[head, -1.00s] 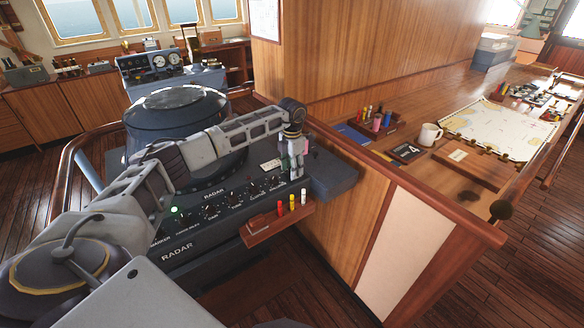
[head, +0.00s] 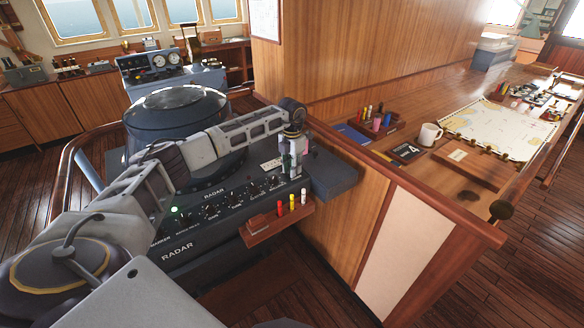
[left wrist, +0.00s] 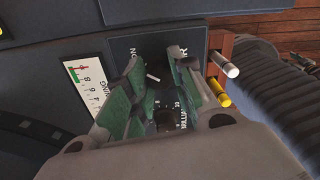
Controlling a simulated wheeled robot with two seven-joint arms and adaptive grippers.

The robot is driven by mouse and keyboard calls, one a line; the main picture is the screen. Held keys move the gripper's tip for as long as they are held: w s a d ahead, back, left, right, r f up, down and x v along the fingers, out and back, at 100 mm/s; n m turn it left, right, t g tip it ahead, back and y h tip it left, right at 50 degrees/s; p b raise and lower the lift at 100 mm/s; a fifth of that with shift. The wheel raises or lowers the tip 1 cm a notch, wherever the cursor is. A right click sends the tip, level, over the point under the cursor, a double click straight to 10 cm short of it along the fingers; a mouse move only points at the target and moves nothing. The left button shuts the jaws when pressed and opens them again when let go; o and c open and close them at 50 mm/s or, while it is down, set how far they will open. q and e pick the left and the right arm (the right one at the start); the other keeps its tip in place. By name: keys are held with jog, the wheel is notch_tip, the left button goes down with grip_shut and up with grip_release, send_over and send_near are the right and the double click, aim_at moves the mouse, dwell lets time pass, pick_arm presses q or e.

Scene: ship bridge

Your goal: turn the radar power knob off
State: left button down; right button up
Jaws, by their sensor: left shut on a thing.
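The radar console (head: 212,218) has a sloping panel with a row of small dark knobs and a lit green lamp (head: 174,209). My left gripper (head: 295,172) reaches down at the panel's right end and hides the power knob in the head view. In the left wrist view, the black power knob (left wrist: 157,72) with a white pointer line sits between the green pads of my left gripper (left wrist: 160,88), which is shut on it. Lettering ending in "R" is above the knob and "ON" is at its upper left. My right gripper is out of view.
A brilliance knob (left wrist: 166,120) sits just below the power knob. A wooden pen holder (head: 262,227) with red, yellow and white markers hangs on the console's front edge. A white mug (head: 430,134) and a chart (head: 498,130) lie on the table to the right.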

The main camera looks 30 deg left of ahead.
pick_arm(q)
jog(key=shift+n, duration=2.3)
jog(key=n, duration=0.4)
jog(key=shift+p, duration=0.4)
jog(key=n+p, duration=0.1)
jog(key=n, duration=0.5)
jog(key=shift+r, duration=0.1)
jog(key=shift+n, duration=0.6)
jog(key=c, duration=2.2)
grip_release()
grip_shut()
